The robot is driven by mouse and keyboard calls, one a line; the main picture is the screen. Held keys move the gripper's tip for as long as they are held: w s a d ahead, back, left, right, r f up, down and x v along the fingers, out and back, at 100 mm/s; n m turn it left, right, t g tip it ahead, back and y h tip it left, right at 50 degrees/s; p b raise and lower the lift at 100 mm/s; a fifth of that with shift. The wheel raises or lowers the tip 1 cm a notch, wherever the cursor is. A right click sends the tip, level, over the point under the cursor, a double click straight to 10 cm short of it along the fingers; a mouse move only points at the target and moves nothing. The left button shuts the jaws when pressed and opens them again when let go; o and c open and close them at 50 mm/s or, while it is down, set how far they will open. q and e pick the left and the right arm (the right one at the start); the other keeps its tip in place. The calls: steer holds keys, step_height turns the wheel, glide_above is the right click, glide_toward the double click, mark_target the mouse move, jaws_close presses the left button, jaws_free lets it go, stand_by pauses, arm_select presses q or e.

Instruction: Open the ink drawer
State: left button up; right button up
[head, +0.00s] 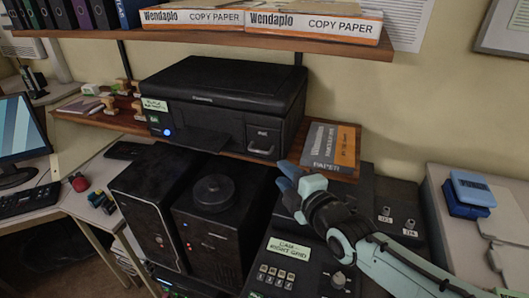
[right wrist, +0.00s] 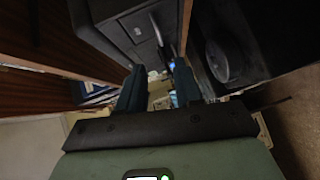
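The black printer (head: 225,100) stands on the lower wooden shelf. Its ink drawer (head: 263,138), at the right end of the printer's front, has a small label and a pale bar handle (head: 261,151); it looks closed. My right gripper (head: 284,178) is below and right of the drawer, apart from it, with blue fingertips pointing up and left. In the right wrist view the gripper (right wrist: 158,88) is open and empty, its two dark blue fingers spread. The drawer face (right wrist: 130,32) and its handle (right wrist: 156,30) show above the fingers there. My left gripper is not in view.
A copy-paper pack (head: 328,147) lies on the shelf right of the printer. Two black computer towers (head: 205,210) stand below, one bearing a round black object (head: 213,192). A console with buttons (head: 285,265) lies under my right arm. An upper shelf (head: 200,36) carries paper boxes.

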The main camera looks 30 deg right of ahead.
mark_target(261, 152)
steer(key=w, duration=0.3)
steer(key=w+f, duration=0.1)
steer(key=w, duration=0.3)
steer(key=w+p, duration=0.1)
steer(key=w, duration=0.3)
steer(key=shift+w+d+f, duration=0.2)
steer(key=shift+d+f, duration=0.2)
jaws_close()
stand_by(0.8)
